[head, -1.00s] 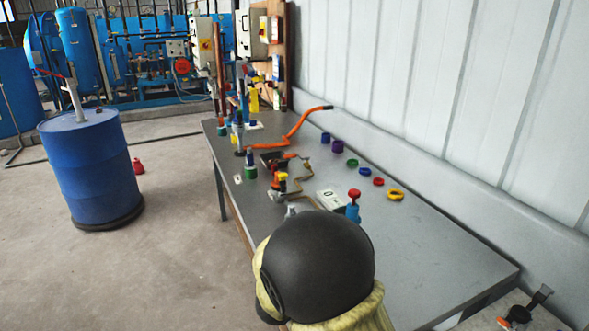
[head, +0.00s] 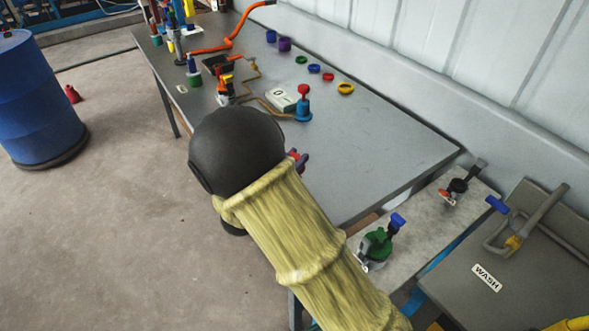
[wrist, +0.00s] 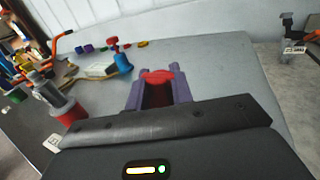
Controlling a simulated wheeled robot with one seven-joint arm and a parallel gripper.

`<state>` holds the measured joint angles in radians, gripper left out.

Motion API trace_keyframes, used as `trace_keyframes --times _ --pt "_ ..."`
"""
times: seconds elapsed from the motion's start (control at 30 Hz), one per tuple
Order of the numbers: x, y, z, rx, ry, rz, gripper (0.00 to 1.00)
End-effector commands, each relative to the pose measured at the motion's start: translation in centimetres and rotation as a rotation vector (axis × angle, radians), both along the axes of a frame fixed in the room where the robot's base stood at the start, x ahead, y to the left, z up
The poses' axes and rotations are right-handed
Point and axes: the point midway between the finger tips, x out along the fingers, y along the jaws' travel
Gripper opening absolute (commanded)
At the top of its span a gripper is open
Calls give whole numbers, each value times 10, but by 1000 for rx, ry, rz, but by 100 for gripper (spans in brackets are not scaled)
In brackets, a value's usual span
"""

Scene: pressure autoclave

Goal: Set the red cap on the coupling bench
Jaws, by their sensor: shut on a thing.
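My gripper (wrist: 158,70) is shut on the red cap (wrist: 158,77), which sits between its two purple fingers in the wrist view. In the head view the gripper (head: 299,160) shows only in part past my dark wrist, with a bit of red at it. The grey coupling bench (head: 375,135) runs along the wall, and its bare top (wrist: 222,75) lies beyond the cap in the wrist view. The gripper appears over the bench's near part; I cannot tell its height or whether the cap touches the top.
A blue valve with a red knob (head: 304,105), a white counter box (head: 281,99) and coloured rings, one yellow (head: 346,88), stand further along the bench. The bench's right part is clear. A pale side table with a green valve (head: 375,243) and a WASH basin (head: 470,235) adjoin at right.

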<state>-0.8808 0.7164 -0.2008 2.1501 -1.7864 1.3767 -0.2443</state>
Motion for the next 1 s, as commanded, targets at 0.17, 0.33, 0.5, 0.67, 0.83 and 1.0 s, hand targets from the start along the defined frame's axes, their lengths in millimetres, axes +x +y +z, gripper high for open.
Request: trace_keyframes --times 0.17,0.33,0.5,0.67,0.83,1.0 --pt "0 0 -17 -3 2 0 0" --pt "0 0 -36 -2 0 0 0" --pt "0 0 -37 -1 -1 0 0" --pt "0 0 -39 -1 -1 0 0" --pt "0 0 -41 0 0 0 36" --pt "0 0 -41 0 0 0 44"
